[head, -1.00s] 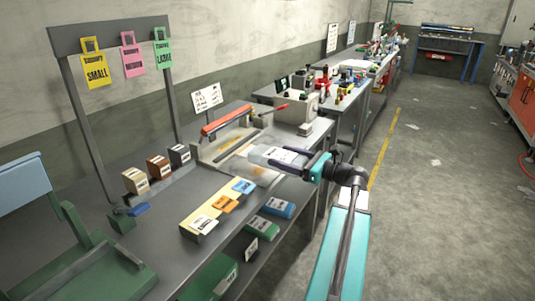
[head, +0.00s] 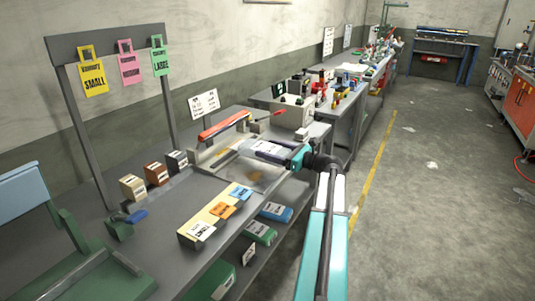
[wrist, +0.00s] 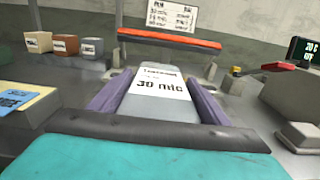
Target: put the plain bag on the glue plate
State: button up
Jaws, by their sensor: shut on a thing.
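My gripper (head: 288,156) is shut on a grey, pale bag with a white label (head: 263,150). The bag points away from my wrist toward a device with a red bar (head: 224,125). A flat plate with brownish stains (head: 252,177), which looks like the glue plate, lies on the bench below and in front of the bag. I cannot tell whether the bag touches it.
Three small labelled boxes (head: 157,173) stand left of the device. A tan tray with labelled cards (head: 190,235) lies nearer. A grey box-shaped device (head: 292,112) and a small sign (head: 204,105) stand behind.

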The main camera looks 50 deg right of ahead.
aim_at(267, 144)
jog(key=shift+w+d+f, duration=0.1)
jog(key=shift+w+d, duration=0.35)
jog(key=shift+w, duration=0.4)
jog(key=shift+w+d, duration=0.45)
jog(key=shift+w, duration=0.35)
jog(key=shift+f+p, duration=0.45)
jog(key=shift+f, duration=1.35)
jog(key=shift+f, duration=0.1)
jog(key=o, duration=1.1)
jog(key=shift+s, duration=0.1)
jog(key=b+v, duration=0.1)
jog(key=v, duration=1.1)
jog(key=shift+b, duration=0.4)
